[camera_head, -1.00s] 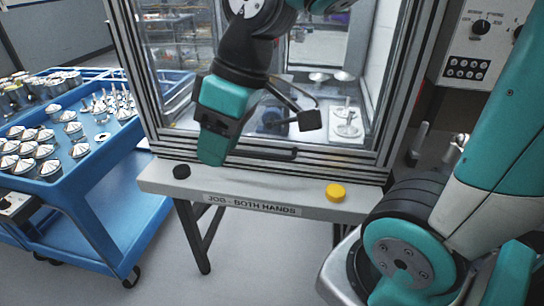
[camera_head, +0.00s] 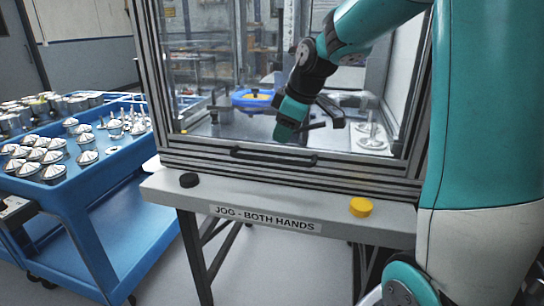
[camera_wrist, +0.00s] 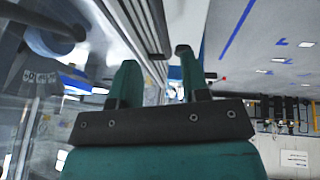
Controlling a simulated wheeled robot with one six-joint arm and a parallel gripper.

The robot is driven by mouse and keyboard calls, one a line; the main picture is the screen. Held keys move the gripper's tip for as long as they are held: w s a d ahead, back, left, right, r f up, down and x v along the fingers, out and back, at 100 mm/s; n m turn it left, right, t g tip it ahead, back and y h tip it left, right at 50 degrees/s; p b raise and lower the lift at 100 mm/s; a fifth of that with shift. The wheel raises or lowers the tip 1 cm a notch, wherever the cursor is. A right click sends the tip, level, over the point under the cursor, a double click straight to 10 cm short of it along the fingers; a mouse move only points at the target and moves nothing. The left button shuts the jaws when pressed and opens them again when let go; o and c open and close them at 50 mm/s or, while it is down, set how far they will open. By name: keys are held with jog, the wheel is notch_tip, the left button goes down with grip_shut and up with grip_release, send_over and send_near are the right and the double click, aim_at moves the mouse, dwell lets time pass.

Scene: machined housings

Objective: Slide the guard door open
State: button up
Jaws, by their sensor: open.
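The guard door is a clear panel in a ribbed aluminium frame (camera_head: 300,178) on the front of the machine enclosure. Its long black horizontal handle (camera_head: 273,156) is on the lower frame in the head view. The panel appears to cover the front opening. My gripper (camera_head: 332,112) is in front of the panel, above and right of the handle, apart from it in the picture. In the wrist view my gripper (camera_wrist: 157,62) shows its two fingers spread, with nothing between them. A dark bar beside the frame lies beyond the fingers; I cannot tell whether it is the handle.
A ledge labelled JOG - BOTH HANDS (camera_head: 265,218) runs below the door, with a black button (camera_head: 189,180) and a yellow button (camera_head: 361,207). A blue cart (camera_head: 75,190) with several metal parts stands at the left. Floor in front is clear.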

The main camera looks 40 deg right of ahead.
aim_at(272, 158)
jog(key=x, duration=0.8)
jog(key=shift+w+f, duration=0.2)
jog(key=shift+f, duration=0.15)
jog(key=shift+r, duration=0.1)
grip_shut()
